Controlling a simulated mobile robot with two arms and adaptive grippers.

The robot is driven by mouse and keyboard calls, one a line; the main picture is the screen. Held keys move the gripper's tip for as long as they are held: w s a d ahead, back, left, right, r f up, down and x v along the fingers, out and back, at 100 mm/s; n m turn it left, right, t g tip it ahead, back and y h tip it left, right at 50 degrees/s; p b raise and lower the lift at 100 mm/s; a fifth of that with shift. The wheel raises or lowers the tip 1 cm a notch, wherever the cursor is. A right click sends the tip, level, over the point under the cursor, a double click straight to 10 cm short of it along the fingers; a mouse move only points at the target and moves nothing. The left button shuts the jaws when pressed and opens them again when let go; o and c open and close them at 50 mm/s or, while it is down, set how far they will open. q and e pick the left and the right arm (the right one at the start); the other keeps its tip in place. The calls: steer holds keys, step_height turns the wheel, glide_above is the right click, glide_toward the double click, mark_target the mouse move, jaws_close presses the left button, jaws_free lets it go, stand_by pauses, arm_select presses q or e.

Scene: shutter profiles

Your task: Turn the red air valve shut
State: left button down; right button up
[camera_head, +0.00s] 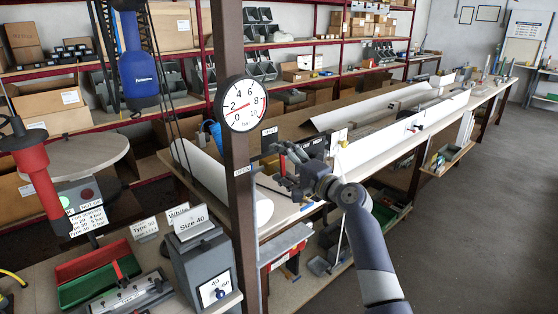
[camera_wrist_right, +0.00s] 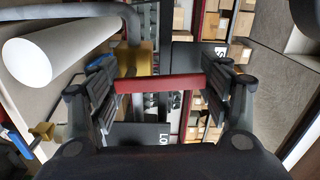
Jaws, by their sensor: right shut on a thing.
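The red valve lever (camera_wrist_right: 160,84) lies level across the gap between the fingers of my right gripper (camera_wrist_right: 160,90) in the wrist view, with both finger pads at its ends. My right gripper is shut on it. A brass fitting (camera_wrist_right: 135,58) sits behind the lever. In the head view my right gripper (camera_head: 284,168) is beside the brown post, and the red lever (camera_head: 283,164) shows only as a small strip there. A round pressure gauge (camera_head: 242,104) is on the post, with a red pointer toward its low numbers. My left gripper is not in view.
The brown post (camera_head: 236,210) stands just left of my gripper. A white roll (camera_head: 220,185) lies on the bench behind it. A grey box (camera_head: 203,258) and a green tray (camera_head: 92,282) stand at lower left. The floor (camera_head: 470,220) at right is clear.

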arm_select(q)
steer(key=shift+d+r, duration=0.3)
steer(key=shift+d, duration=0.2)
arm_select(e)
steer(key=shift+w+d+r+m, duration=0.1)
steer(key=shift+r+m, duration=0.05)
steer(key=shift+m, duration=0.45)
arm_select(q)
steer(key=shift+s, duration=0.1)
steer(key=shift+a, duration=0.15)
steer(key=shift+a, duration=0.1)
arm_select(e)
steer(key=o, duration=1.5)
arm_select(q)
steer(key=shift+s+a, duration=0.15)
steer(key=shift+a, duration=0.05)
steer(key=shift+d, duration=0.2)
arm_select(e)
steer(key=v, duration=1.2)
